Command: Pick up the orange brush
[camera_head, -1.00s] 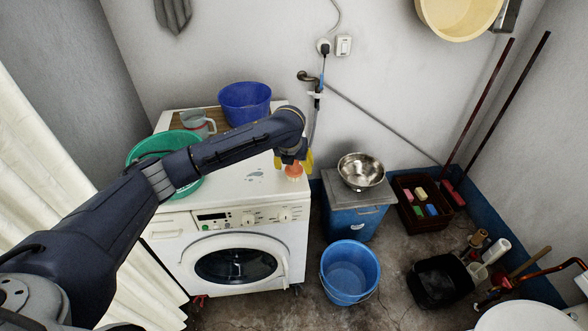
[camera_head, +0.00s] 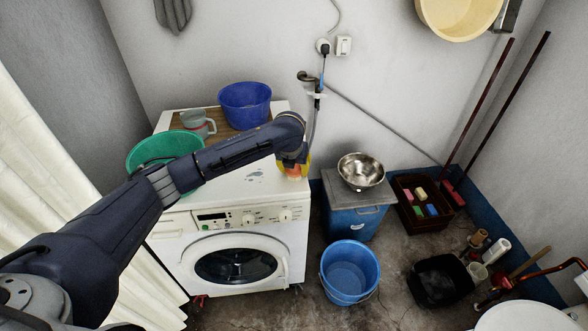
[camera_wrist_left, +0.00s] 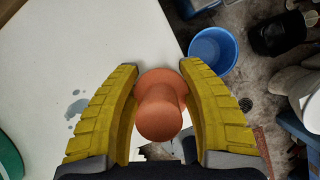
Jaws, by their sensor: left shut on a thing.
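The orange brush (camera_wrist_left: 160,105) stands on the white washing machine top (camera_head: 235,185), near its right edge. In the left wrist view its round orange knob is between the two yellow fingers of my left gripper (camera_wrist_left: 160,88), which touch it on both sides. In the head view my left gripper (camera_head: 293,171) is low at the right end of the machine top and hides most of the brush. My left gripper is shut on the brush. Whether the brush is lifted off the surface, I cannot tell. My right gripper is not in view.
A green basin (camera_head: 150,160), a grey cup (camera_head: 198,122) and a blue basin (camera_head: 245,104) are on the machine. A steel bowl (camera_head: 361,171) stands on a blue bin (camera_head: 352,220) to the right. A blue bucket (camera_head: 350,272) is on the floor.

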